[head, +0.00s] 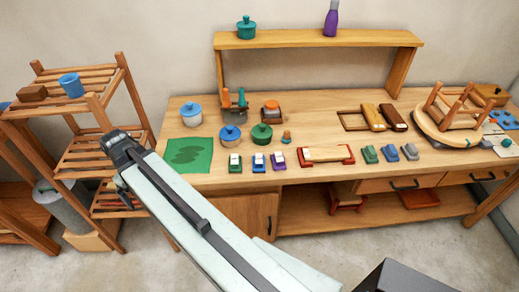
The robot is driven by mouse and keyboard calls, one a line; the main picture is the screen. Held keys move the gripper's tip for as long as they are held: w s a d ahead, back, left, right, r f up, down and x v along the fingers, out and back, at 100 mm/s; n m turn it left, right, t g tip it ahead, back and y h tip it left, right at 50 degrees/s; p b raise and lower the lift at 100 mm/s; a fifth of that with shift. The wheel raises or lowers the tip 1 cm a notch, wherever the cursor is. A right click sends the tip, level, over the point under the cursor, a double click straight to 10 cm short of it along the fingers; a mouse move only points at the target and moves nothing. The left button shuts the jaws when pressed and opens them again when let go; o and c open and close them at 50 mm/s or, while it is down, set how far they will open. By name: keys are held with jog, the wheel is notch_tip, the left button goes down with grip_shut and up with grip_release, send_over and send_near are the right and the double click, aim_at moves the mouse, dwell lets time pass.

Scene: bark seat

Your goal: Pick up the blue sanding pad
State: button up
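Two small blue pad-like blocks are on the workbench (330,178). One blue block (390,153) sits right of centre, between a green block (370,155) and a grey block (409,152). The other, a blue block with a white top (259,163), sits nearer the front edge, between a green one (235,163) and a purple one (278,161). I cannot tell for certain which is the sanding pad. My gripper (123,188) is at the far left end of my arm, beside the slatted shelf and well away from both. Its fingers are too small and dark to read.
A green mat (190,155) lies on the bench's left. Blue and green lidded pots (231,134) (262,134) stand behind the white-topped blocks. An upturned stool (452,113) is at right. The slatted shelf (88,110) stands close to my gripper.

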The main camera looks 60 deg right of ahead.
jog(key=s+d+n, duration=0.1)
jog(key=s+d, duration=0.4)
jog(key=d, duration=0.6)
jog(key=s+d+n, duration=0.1)
jog(key=s+d, duration=0.4)
jog(key=d, duration=0.5)
jog(key=s+d+n, duration=0.1)
jog(key=s+d, duration=0.5)
jog(key=d, duration=0.5)
jog(key=shift+d+r+n, duration=0.1)
jog(key=shift+d+n, duration=0.25)
jog(key=shift+n, duration=0.05)
jog(key=n, duration=0.1)
send_over(259, 158)
jog(key=shift+g, duration=0.3)
notch_tip(259, 158, down, 8)
jog(key=b, duration=0.8)
jog(key=shift+r, duration=0.1)
jog(key=shift+c, duration=0.3)
